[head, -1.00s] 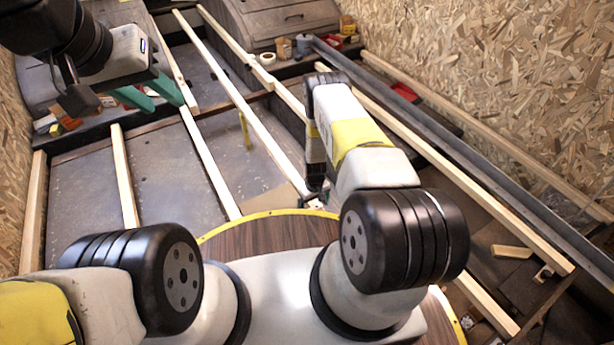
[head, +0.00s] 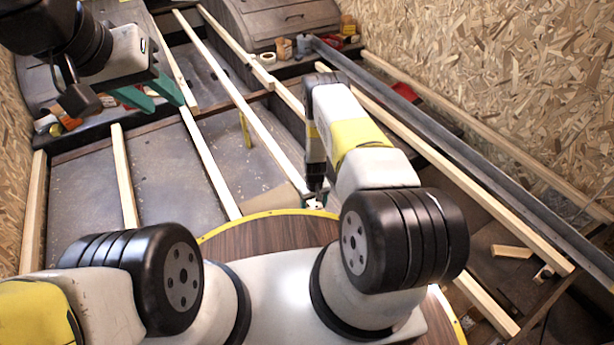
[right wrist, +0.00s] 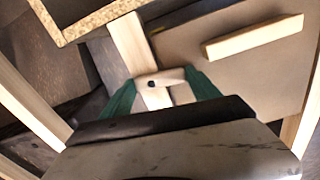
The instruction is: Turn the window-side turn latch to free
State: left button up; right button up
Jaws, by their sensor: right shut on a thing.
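The turn latch (right wrist: 170,76) is a small pale wooden bar with a dark pivot in the right wrist view. It lies across a pale wooden strip (right wrist: 128,40). My right gripper (right wrist: 160,82) is shut on the latch, with one green finger at each end of it. In the head view my right gripper (head: 315,199) is small and partly hidden below its dark wrist, just beyond the yellow-edged round top. My left gripper (head: 150,97) is raised at the upper left, its green fingers apart and empty. Which latch this is cannot be told from the wrist view alone.
A loose wooden block (right wrist: 254,36) lies near the latch, and a chipboard edge (right wrist: 95,20) is on its other side. Long wooden battens (head: 210,160) cross the floor. A grey rail (head: 440,155) runs along the right chipboard wall (head: 500,80).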

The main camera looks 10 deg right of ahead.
jog(key=m, duration=0.3)
jog(key=shift+w, duration=0.25)
jog(key=m, duration=0.5)
jog(key=shift+w+d, duration=0.1)
jog(key=shift+w, duration=0.1)
jog(key=m, duration=0.4)
jog(key=shift+w+d, duration=0.15)
jog(key=shift+w, duration=0.1)
jog(key=shift+w+d+m, duration=0.1)
jog(key=shift+d+m, duration=0.05)
jog(key=shift+m, duration=1.95)
jog(key=o, duration=1.4)
